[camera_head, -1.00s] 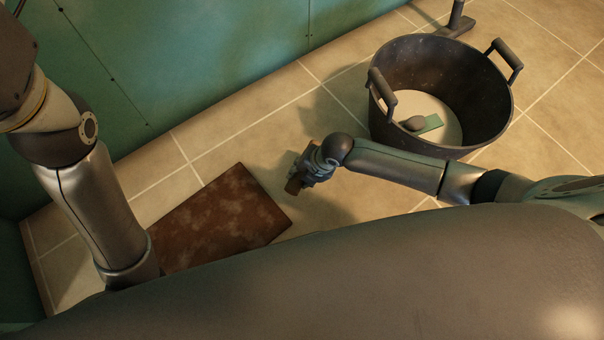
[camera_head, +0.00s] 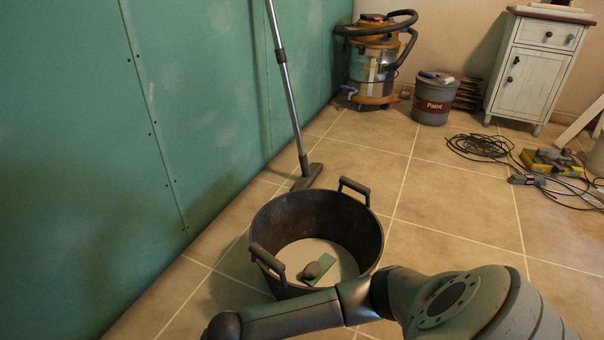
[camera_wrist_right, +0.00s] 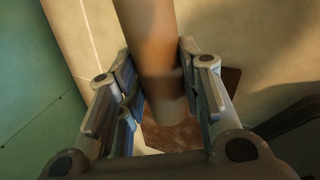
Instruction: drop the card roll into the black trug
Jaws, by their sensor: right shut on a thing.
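The card roll (camera_wrist_right: 153,45) is a plain brown tube in the right wrist view. My right gripper (camera_wrist_right: 158,80) is shut on it, with one finger on each side. The roll's near end shows below the fingers, and its far end runs out of the top of the picture. The black trug (camera_head: 318,213) stands on the tiles in the head view, with two raised handles. Inside it are a pale floor, a green piece (camera_head: 322,271) and a small dark lump (camera_head: 313,270). My right arm crosses in front of the trug; its gripper is outside the head view. My left gripper is not in view.
A floor-nozzle tube (camera_head: 283,75) leans against the green board (camera_head: 80,150) behind the trug. Farther back are a workshop vacuum (camera_head: 374,62), a paint bucket (camera_head: 433,100), cables (camera_head: 485,148) and a white cabinet (camera_head: 537,65). A rusty brown plate (camera_wrist_right: 175,135) lies below the roll.

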